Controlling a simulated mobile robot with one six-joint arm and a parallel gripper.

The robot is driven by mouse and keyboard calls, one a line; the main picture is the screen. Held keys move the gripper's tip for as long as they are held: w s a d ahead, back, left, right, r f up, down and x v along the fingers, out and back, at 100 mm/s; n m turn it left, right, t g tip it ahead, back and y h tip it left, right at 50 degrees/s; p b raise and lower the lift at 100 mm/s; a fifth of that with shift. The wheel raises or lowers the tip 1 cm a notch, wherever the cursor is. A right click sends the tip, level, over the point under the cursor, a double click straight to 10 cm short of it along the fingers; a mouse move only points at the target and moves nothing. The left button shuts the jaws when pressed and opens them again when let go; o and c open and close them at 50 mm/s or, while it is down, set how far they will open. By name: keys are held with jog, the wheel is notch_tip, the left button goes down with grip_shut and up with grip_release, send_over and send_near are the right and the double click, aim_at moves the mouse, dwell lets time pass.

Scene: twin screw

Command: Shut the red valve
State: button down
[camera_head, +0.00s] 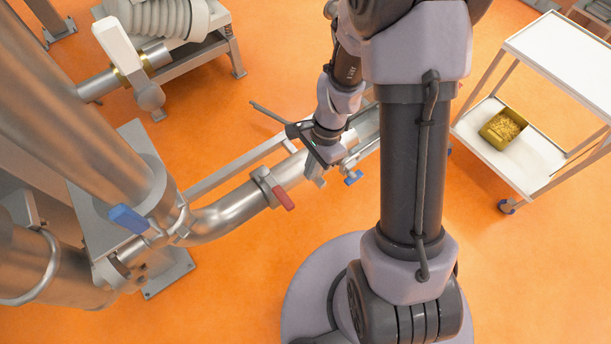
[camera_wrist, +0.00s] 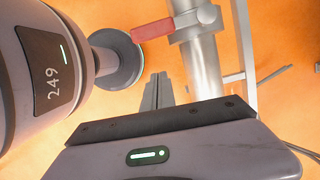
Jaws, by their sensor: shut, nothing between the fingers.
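The red valve handle (camera_head: 284,198) is a short red lever on a clamp around the steel pipe (camera_head: 232,208). In the head view it points down and right, across the pipe's line. In the wrist view the red handle (camera_wrist: 153,30) sticks out to the left from its clamp (camera_wrist: 196,22), roughly crosswise to the pipe. My gripper (camera_head: 316,180) is over the pipe, to the right of the red handle and apart from it. In the wrist view its fingers (camera_wrist: 157,90) are together, with nothing between them, below the red handle.
A blue valve handle (camera_head: 129,219) is on the pipe fitting at left. A smaller blue handle (camera_head: 354,177) is just right of my gripper. A white cart (camera_head: 536,172) with a yellow box (camera_head: 503,128) stands at right. Orange floor is clear below the pipe.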

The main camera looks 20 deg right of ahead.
jog(key=p+v, duration=0.1)
jog(key=v, duration=0.4)
jog(key=shift+a+r+p, duration=0.1)
jog(key=shift+r+p, duration=0.15)
jog(key=shift+p, duration=0.1)
